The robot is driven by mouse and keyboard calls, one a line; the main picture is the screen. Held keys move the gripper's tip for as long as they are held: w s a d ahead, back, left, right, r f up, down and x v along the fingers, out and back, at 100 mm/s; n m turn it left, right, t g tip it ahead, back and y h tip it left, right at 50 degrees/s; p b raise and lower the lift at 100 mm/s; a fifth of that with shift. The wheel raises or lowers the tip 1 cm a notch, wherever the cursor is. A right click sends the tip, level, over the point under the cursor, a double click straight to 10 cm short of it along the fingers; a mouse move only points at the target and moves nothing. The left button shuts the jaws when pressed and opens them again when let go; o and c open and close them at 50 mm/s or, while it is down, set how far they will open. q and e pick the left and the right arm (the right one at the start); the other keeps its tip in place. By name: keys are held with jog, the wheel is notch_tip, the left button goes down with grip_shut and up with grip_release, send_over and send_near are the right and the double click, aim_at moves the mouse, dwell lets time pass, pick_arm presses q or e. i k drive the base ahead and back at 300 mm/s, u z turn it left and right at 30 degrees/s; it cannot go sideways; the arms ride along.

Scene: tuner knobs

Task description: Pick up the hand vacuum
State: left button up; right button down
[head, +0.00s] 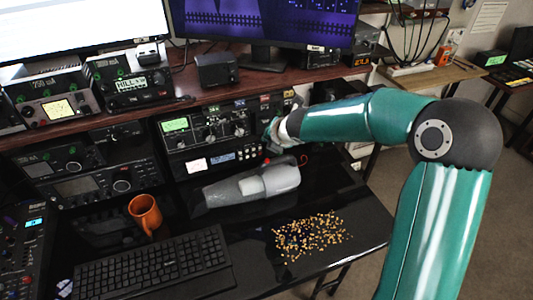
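A grey hand vacuum (254,186) lies on the black desk (190,238), below the radio with the green display. Its narrow nozzle end points left, and its thicker end is at the right. My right arm reaches in from the right, and my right gripper (273,140) is just above and behind the vacuum's right end. The gripper is small, dark and partly hidden by its own wrist, so I cannot tell whether it is open or touches the vacuum. My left gripper is not in view.
Scattered small brown bits (310,236) lie in front of the vacuum on the right. The desk's right edge drops to the floor.

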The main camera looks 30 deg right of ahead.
aim_at(281, 175)
jog(key=k, duration=1)
